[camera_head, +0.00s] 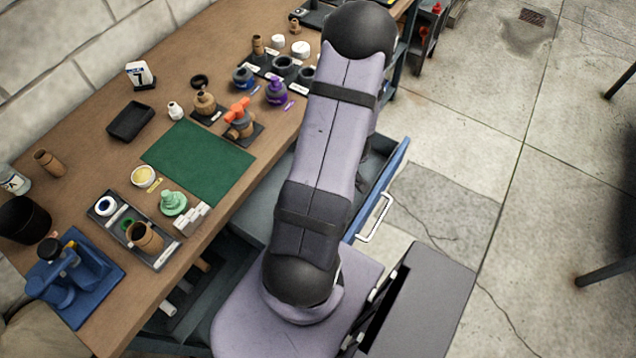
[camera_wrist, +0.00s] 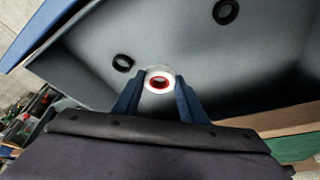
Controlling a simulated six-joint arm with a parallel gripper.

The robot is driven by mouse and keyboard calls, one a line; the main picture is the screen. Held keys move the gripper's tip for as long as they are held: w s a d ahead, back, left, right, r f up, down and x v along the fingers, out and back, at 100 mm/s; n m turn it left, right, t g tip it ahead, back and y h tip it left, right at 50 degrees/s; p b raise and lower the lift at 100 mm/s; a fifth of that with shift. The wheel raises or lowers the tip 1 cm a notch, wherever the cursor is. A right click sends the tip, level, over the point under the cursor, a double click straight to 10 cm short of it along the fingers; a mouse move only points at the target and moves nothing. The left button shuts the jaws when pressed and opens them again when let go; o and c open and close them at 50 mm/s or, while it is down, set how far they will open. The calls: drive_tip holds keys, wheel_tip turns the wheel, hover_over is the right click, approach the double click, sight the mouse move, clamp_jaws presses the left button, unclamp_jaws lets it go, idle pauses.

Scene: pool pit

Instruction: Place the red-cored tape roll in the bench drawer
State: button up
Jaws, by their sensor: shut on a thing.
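The red-cored tape roll (camera_wrist: 159,71), a pale ring with a red inner core, is between the two blue fingers of my gripper (camera_wrist: 159,79) in the wrist view. The fingers are shut on its sides. The bench drawer (camera_head: 382,190) is pulled open, with a blue front and a pale handle. Its grey inside (camera_wrist: 175,35) fills much of the wrist view behind the roll. The roll shows against the drawer floor; I cannot tell whether it touches it. My arm hides the gripper and the roll in the head view.
Two black rings (camera_wrist: 123,63) (camera_wrist: 226,11) lie in the drawer, one close to the left finger. The bench top (camera_head: 90,165) holds a green mat (camera_head: 198,162), a parts tray (camera_head: 135,230), a blue vise-like tool (camera_head: 70,280) and several fittings.

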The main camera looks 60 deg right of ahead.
drive_tip(key=shift+f+b, duration=0.6)
drive_tip(key=shift+f, duration=3.4)
drive_tip(key=shift+f, duration=0.1)
drive_tip(key=shift+f, duration=0.15)
drive_tip(key=o, duration=1.1)
drive_tip(key=shift+v, duration=0.8)
drive_tip(key=p+v, duration=0.2)
drive_tip(key=v, duration=0.9)
drive_tip(key=shift+w+d+p, duration=0.1)
drive_tip(key=shift+w+p, duration=0.05)
drive_tip(key=shift+p, duration=0.15)
